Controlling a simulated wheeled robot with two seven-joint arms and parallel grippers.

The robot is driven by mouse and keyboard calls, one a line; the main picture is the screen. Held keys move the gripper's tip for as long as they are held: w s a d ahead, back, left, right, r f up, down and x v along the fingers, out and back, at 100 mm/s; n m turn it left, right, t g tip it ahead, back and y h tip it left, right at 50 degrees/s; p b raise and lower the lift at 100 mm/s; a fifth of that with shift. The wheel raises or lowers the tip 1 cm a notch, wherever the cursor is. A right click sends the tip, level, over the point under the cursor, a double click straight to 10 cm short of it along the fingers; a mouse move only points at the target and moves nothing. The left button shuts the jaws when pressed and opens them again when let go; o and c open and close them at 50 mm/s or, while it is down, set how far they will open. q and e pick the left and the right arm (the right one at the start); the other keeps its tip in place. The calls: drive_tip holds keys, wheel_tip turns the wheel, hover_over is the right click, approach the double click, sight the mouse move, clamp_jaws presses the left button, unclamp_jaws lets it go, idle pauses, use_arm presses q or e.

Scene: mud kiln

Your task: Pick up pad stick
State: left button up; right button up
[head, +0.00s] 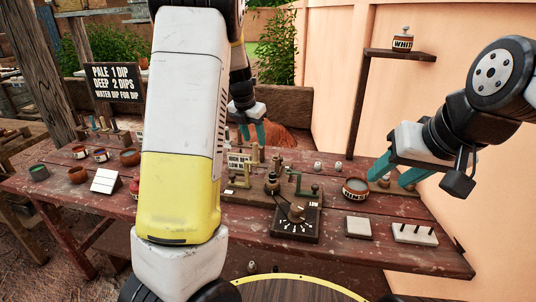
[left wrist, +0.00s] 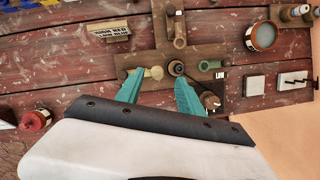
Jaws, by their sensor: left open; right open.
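I cannot tell for sure which thing is the pad stick. A wooden fixture (head: 238,196) with small posts and a green lever stands mid-table. In the left wrist view the fixture (left wrist: 150,58) lies just beyond my left fingertips, with a pale yellowish knobbed piece (left wrist: 155,72) showing between them. My left gripper (head: 252,134) is open and empty above the table's back part; it also shows in the left wrist view (left wrist: 158,82). My right gripper (head: 396,174) is open and empty, near a labelled round pot (head: 355,188). My left arm hides part of the table.
A dial board (head: 296,228), a pale block (head: 358,227) and a pegged block (head: 414,234) stand along the front right. A shelf (head: 400,54) hangs on the wall.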

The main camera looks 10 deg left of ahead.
sight(257, 153)
use_arm(q)
drive_tip(key=shift+w+f, duration=0.2)
drive_tip(key=shift+f, duration=0.2)
drive_tip(key=x, duration=0.7)
drive_tip(key=shift+a+f, duration=0.15)
drive_tip(key=shift+f, duration=0.05)
clamp_jaws()
